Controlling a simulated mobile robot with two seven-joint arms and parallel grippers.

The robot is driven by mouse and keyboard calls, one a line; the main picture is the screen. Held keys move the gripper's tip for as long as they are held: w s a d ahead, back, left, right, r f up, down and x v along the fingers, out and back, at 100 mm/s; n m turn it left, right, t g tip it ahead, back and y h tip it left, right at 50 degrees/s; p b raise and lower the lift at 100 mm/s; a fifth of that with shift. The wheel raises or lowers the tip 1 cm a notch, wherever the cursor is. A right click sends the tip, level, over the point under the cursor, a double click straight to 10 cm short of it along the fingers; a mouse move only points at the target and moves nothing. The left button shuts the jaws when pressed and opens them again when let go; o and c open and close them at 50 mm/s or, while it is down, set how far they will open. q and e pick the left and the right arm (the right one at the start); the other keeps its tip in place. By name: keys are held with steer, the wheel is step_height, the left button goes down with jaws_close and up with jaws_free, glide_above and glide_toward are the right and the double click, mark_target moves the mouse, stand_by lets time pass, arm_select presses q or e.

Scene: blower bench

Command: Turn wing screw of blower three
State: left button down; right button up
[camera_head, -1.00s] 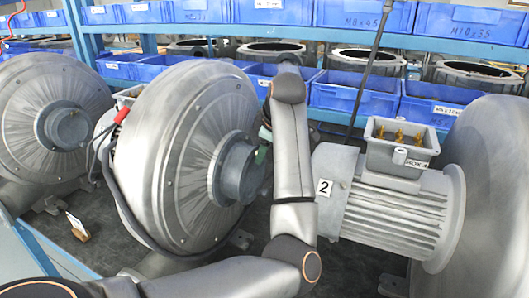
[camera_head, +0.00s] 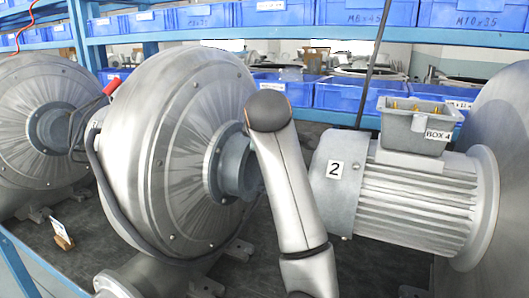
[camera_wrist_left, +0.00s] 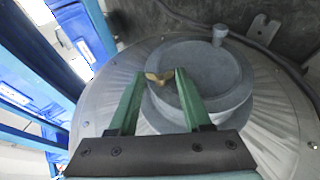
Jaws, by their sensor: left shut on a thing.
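In the left wrist view, the brass wing screw (camera_wrist_left: 160,77) sits at the near side of a round grey hub (camera_wrist_left: 205,75) on a blower's face. The green fingers of my left gripper (camera_wrist_left: 159,76) are on either side of it, shut on the screw. In the head view, the middle blower (camera_head: 165,150) has a grey hub (camera_head: 236,165); my left forearm stands in front of its right edge. The gripper and screw are hidden there. My right gripper is not in view.
A motor (camera_head: 410,205) labelled 2, with a terminal box (camera_head: 415,125) marked BOX 4, stands close right of my arm. Another blower (camera_head: 45,125) is at the left. Blue bins (camera_head: 350,97) line the shelf behind.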

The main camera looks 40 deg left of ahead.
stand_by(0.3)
arm_select(q)
steer(key=shift+c, duration=1.7)
jaws_free()
steer(key=v, duration=1.2)
steer(key=shift+s+d+b, duration=0.25)
steer(key=shift+b, duration=0.1)
